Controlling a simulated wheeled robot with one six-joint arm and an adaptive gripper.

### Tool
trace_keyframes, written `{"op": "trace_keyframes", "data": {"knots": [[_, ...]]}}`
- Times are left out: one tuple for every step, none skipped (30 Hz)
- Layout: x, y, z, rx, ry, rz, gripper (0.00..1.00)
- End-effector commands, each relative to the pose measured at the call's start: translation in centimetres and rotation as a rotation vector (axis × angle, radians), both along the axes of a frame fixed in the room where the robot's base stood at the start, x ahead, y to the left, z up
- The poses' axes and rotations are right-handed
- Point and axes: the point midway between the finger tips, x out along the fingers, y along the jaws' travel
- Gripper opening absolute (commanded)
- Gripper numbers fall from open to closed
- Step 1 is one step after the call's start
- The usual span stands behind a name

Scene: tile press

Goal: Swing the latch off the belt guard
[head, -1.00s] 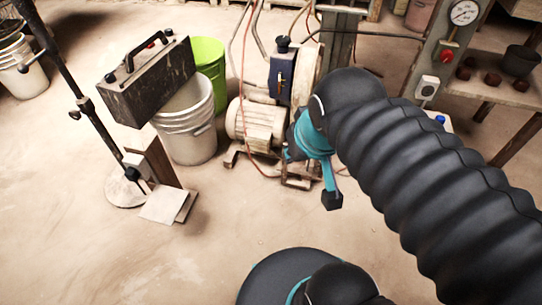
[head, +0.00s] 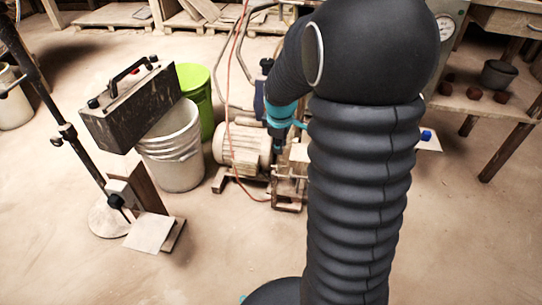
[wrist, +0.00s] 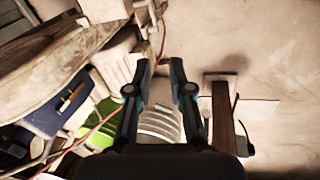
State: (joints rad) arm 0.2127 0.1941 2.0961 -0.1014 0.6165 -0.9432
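The motor (head: 240,150) of the press stands on the floor in the head view, with a blue box (head: 259,103) above it, partly hidden behind my arm. In the wrist view a large pale rounded cover (wrist: 45,75), perhaps the belt guard, fills the left side. The blue box (wrist: 50,112) with a small yellow-orange piece also shows there. I cannot make out the latch for certain. My gripper (wrist: 160,66) is open and empty, its fingertips apart, to the right of the pale cover. In the head view my arm hides most of the gripper and the guard area.
A white bucket (head: 172,158) and a green bucket (head: 194,92) stand left of the motor. A red hose (head: 233,80) hangs by the motor. Front floor is clear.

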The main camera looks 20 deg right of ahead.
Motion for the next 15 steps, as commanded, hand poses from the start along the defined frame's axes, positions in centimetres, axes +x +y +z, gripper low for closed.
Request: {"op": "trace_keyframes", "data": {"knots": [[0.7, -0.8, -1.9, -0.006, 0.023, 0.029, 0.21], [1.1, -1.1, -2.7, -0.01, 0.031, 0.049, 0.21], [1.6, -1.6, -3.7, -0.016, 0.041, 0.074, 0.21], [1.9, -1.8, -4.4, -0.02, 0.047, 0.09, 0.21], [2.1, -2.1, -5.0, -0.023, 0.054, 0.105, 0.21], [2.4, -2.4, -5.7, -0.026, 0.06, 0.123, 0.21], [2.5, -2.6, -6.1, -0.028, 0.065, 0.133, 0.21], [2.7, -2.7, -6.4, -0.03, 0.068, 0.143, 0.21], [2.8, -2.9, -6.8, -0.033, 0.071, 0.151, 0.21], [2.9, -3.0, -7.0, -0.033, 0.072, 0.156, 0.21], [3.0, -3.1, -7.2, -0.034, 0.074, 0.159, 0.21], [3.0, -3.1, -7.5, -0.034, 0.075, 0.163, 0.21], [3.1, -3.2, -7.7, -0.035, 0.076, 0.164, 0.21], [3.1, -3.2, -8.0, -0.035, 0.077, 0.165, 0.21], [3.1, -3.2, -8.5, -0.035, 0.078, 0.165, 0.21]]}}
